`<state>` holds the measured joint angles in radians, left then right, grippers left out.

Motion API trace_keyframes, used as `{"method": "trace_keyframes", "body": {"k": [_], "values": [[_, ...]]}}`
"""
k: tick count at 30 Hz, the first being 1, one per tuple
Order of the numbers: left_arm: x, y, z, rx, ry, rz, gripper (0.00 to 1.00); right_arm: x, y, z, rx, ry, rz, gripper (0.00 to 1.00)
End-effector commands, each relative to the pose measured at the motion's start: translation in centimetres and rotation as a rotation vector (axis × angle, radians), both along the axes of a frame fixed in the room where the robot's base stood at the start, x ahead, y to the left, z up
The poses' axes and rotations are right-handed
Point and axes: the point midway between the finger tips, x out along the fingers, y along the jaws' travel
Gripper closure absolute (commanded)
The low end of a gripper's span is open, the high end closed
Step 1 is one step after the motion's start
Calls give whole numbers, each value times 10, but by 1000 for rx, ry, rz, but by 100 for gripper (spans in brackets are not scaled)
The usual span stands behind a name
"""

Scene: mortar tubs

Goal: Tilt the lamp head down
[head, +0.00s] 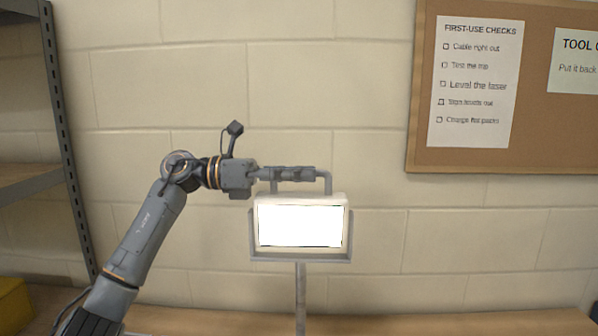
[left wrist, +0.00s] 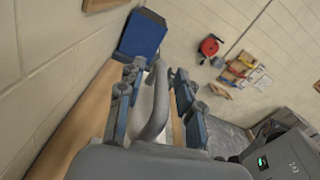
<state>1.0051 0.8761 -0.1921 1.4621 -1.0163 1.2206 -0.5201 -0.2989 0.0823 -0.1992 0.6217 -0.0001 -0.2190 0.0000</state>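The lamp head (head: 301,222) is a lit white rectangular panel in a grey yoke (head: 300,257) on an upright pole (head: 300,297). Its face points toward me and looks close to upright. A grey bar handle (head: 328,184) rises from its top. My left gripper (head: 300,173) is at the handle's top bar, coming from the left. In the left wrist view, the handle (left wrist: 156,108) stands between the two spread fingers, with gaps visible on both sides. My right gripper is in neither view.
A bench top (head: 400,324) runs along the block wall. A shelf rack (head: 58,120) stands at the left, with a yellow object (head: 13,302) below. A pinboard (head: 470,165) hangs at the right. The left wrist view shows a blue bin (left wrist: 143,34) and a red object (left wrist: 210,46).

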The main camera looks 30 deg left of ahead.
Motion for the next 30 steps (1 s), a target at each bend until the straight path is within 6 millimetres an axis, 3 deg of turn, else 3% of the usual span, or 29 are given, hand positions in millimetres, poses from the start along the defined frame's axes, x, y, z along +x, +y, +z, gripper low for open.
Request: {"method": "trace_keyframes", "body": {"k": [3, 9, 20, 30], "values": [[0, 0, 0, 0, 0, 0, 64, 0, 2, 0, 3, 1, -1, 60], [0, 0, 0, 0, 0, 0, 100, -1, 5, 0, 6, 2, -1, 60], [-1, 0, -1, 3, -6, 0, 100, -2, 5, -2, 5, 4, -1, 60], [-12, -5, -5, 66, -135, 0, 100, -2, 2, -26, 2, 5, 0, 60]]}}
